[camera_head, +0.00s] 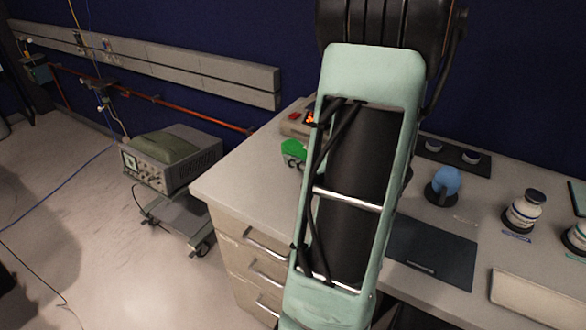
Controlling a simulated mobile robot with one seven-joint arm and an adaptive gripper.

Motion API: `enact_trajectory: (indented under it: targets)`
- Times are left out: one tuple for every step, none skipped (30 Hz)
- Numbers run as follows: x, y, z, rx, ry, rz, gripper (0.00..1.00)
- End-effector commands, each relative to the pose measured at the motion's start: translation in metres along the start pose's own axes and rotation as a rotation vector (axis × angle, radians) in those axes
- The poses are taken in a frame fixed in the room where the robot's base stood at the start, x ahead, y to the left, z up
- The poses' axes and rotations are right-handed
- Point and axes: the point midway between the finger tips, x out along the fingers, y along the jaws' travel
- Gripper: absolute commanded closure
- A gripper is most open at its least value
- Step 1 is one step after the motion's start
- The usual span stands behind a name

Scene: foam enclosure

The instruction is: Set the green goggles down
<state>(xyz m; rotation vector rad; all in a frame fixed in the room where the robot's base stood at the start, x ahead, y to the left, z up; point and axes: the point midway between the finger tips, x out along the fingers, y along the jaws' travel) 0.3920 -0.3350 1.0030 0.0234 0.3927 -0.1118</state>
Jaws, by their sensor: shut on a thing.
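The green goggles (294,150) show as a small bright green shape at the back left of the desk, just left of my arm. My arm hides part of them. I cannot tell whether they rest on the desk or are held above it. My gripper is not visible; my pale green arm link fills the middle of the view and covers the area around it.
The grey desk (240,180) has drawers and a clear left front. A dark mat (430,250), a blue object (446,182), a white jar (524,208) and a pale tray (537,298) lie right of my arm. An instrument (170,160) stands on a cart at left.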

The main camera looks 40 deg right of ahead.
Motion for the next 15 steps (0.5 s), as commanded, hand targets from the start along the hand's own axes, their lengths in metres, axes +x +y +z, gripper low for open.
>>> enact_trajectory:
  targets:
    - [0.010,-0.002,-0.008,0.003,0.002,0.003,0.86]
    - [0.015,-0.003,-0.010,0.002,0.001,0.002,0.86]
    - [0.021,-0.004,-0.013,0.002,0.001,0.003,0.86]
    - [0.025,-0.005,-0.015,0.002,0.001,0.002,0.86]
    - [0.029,-0.006,-0.017,0.001,0.001,0.001,0.86]
    - [0.032,-0.007,-0.019,0.000,0.000,0.001,0.86]
    - [0.035,-0.008,-0.020,0.000,0.000,0.001,0.86]
    - [0.037,-0.009,-0.021,0.000,0.000,0.001,0.86]
    - [0.039,-0.009,-0.021,0.000,-0.001,0.000,0.86]
    - [0.040,-0.009,-0.022,0.000,-0.001,0.000,0.86]
    - [0.041,-0.009,-0.023,0.000,-0.001,0.000,0.86]
    - [0.043,-0.010,-0.024,0.000,0.000,0.001,0.86]
    - [0.046,-0.010,-0.026,-0.001,0.000,0.002,0.86]
    - [0.049,-0.010,-0.028,-0.001,0.000,0.002,0.86]
    - [0.051,-0.011,-0.034,0.002,0.001,0.001,0.86]
